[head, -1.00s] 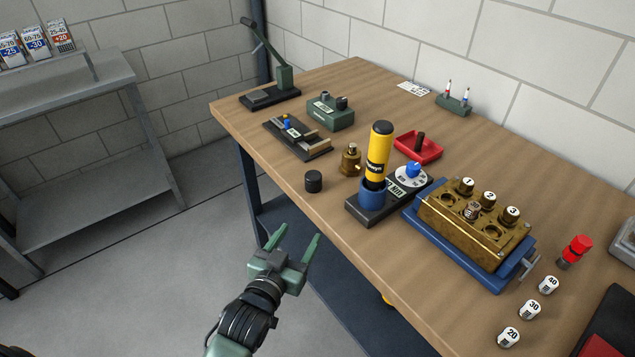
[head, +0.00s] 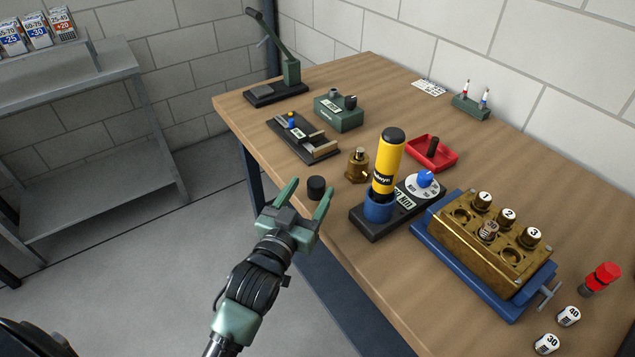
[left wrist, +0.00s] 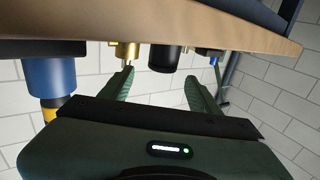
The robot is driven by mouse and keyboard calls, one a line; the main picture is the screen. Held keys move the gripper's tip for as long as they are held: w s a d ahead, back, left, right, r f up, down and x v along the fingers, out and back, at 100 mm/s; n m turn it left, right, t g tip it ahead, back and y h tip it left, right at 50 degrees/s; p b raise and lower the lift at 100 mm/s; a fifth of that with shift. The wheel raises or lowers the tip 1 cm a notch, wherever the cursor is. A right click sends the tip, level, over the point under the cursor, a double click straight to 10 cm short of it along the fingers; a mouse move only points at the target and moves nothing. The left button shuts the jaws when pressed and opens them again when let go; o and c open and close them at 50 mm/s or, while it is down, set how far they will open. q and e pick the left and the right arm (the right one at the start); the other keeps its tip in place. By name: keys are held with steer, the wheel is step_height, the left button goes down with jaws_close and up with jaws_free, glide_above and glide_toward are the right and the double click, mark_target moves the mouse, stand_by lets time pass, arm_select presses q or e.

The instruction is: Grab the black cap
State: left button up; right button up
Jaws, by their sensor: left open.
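The black cap (head: 316,187) is a short black cylinder standing upright near the front left edge of the wooden table. My left gripper (head: 306,190) is open, and in the head view its fingertips appear on either side of the cap. In the left wrist view the table appears upside down, and the cap (left wrist: 165,57) shows beyond the open fingers, roughly between their tips (left wrist: 160,82). I cannot tell whether a finger touches it. The cap does not look gripped. My right gripper is not in view.
A brass fitting (head: 358,166) stands just right of the cap. A black fixture (head: 303,138) lies behind the cap. A brass block (head: 470,240) in a blue frame sits further right.

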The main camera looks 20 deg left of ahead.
mark_target(317, 180)
arm_select(q)
steer(key=w, duration=0.4)
steer(key=shift+w+d+f, duration=0.1)
steer(key=shift+w+f, duration=0.2)
steer(key=shift+f, duration=0.05)
steer(key=shift+w, duration=0.15)
steer(key=c, duration=1.3)
jaws_close()
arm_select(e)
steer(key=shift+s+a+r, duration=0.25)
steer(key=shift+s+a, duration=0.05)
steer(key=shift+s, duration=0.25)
arm_select(q)
steer(key=shift+r, duration=0.15)
